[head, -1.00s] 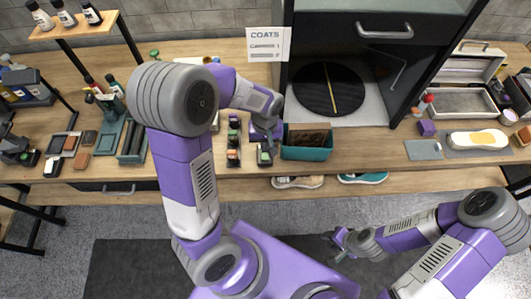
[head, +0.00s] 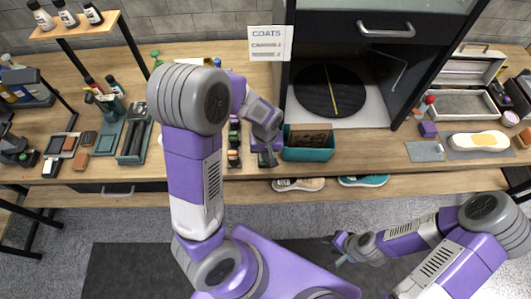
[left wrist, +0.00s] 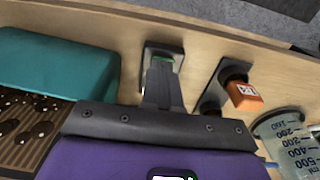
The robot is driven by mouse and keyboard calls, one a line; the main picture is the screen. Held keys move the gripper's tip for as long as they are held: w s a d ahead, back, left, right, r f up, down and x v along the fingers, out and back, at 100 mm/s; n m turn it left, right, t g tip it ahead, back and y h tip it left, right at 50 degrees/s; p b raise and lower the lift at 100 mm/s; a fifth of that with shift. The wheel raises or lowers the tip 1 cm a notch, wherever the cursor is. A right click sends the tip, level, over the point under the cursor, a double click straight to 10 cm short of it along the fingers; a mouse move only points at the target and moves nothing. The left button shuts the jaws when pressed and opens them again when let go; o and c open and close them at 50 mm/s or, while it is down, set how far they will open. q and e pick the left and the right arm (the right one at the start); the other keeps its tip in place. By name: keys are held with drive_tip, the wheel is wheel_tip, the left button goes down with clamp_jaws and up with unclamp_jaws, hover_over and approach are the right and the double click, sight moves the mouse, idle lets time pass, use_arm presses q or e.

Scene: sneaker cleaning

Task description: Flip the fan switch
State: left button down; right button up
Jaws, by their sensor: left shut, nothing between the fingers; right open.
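A small grey plate with a green-topped switch (left wrist: 165,56) shows in the left wrist view, beside the teal box; I take it for the fan switch, but no readable label confirms this. My left gripper (head: 267,157) is shut and empty. In the left wrist view its fingertips (left wrist: 162,72) are over the plate, right at the green part; I cannot tell whether they touch it. In the head view the gripper mostly covers the plate. My right gripper (head: 345,246) is open and empty, low at the right, away from the bench.
A teal box (head: 308,153) with dark contents stands close beside the left gripper. A holder with an orange labelled piece (left wrist: 243,96) and a graduated clear beaker (left wrist: 285,135) are close on the other side. Shoes (head: 298,184) lie on the shelf below.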

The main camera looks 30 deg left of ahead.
use_arm(q)
drive_tip(key=shift+s+d+f+g, duration=0.2)
drive_tip(key=shift+s+f+g, duration=0.1)
drive_tip(key=shift+s+f, duration=0.3)
drive_tip(key=shift+w+a, duration=0.1)
drive_tip(key=shift+w, duration=0.05)
drive_tip(key=shift+w+a+r, duration=0.25)
drive_tip(key=shift+w, duration=0.25)
drive_tip(key=shift+w+r+p, duration=0.15)
drive_tip(key=shift+r+p, duration=0.3)
drive_tip(key=shift+p, duration=0.15)
wheel_tip(320, 180, up, 5)
drive_tip(key=p, duration=0.4)
drive_tip(key=shift+d, duration=0.1)
wheel_tip(320, 180, up, 9)
drive_tip(key=p, duration=0.1)
